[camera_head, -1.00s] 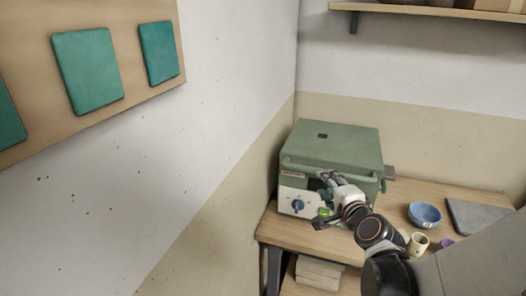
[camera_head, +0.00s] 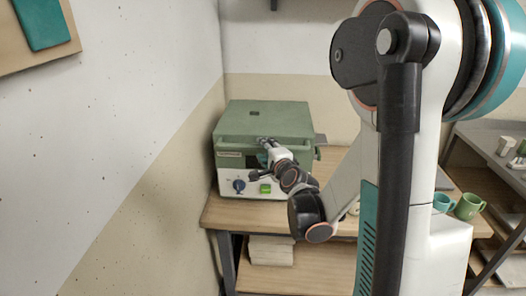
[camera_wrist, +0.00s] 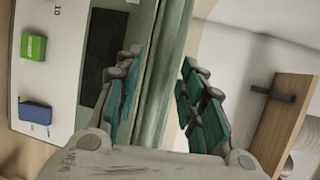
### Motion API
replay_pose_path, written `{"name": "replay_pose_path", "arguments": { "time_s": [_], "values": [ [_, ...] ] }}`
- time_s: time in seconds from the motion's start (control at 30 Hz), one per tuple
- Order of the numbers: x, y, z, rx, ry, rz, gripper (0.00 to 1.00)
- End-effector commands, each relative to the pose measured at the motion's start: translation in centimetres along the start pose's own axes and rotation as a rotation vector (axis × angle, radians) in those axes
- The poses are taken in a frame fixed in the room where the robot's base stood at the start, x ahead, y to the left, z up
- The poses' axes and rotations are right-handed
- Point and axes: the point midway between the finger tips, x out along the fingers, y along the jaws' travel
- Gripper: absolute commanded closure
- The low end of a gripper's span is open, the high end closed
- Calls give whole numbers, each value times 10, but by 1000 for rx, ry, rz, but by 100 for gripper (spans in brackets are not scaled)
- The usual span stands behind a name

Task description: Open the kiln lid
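The kiln (camera_head: 228,171) is a green box with a white front panel on the wooden table. Its green lid (camera_head: 270,117) looks closed and lies flat. My gripper (camera_head: 264,143) is at the lid's front edge. In the wrist view my gripper (camera_wrist: 162,62) is open, one teal-padded finger on each side of a long green bar or edge (camera_wrist: 160,92). Gaps to the fingers are hard to judge.
The wooden table (camera_head: 225,212) carries the kiln, close to the left wall. A lower shelf holds a pale stack (camera_head: 270,250). A teal mug (camera_head: 442,202) and a green mug (camera_head: 469,206) stand at the right. My arm hides much of the right side.

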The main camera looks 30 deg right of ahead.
Motion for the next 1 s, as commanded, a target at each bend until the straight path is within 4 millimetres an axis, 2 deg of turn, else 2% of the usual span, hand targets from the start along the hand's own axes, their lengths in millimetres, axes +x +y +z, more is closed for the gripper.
{"name": "replay_pose_path", "arguments": {
  "time_s": [0.1,0.2,0.57,0.6,0.73,0.77,1.0],
  "values": [
    [16,1,0,1,-1,0,64],
    [24,1,0,0,0,0,64],
    [28,0,0,0,0,0,64],
    [28,0,0,0,0,0,68],
    [28,0,0,0,0,0,98],
    [28,0,0,0,0,0,100],
    [28,-1,0,1,0,2,100]
  ]
}}
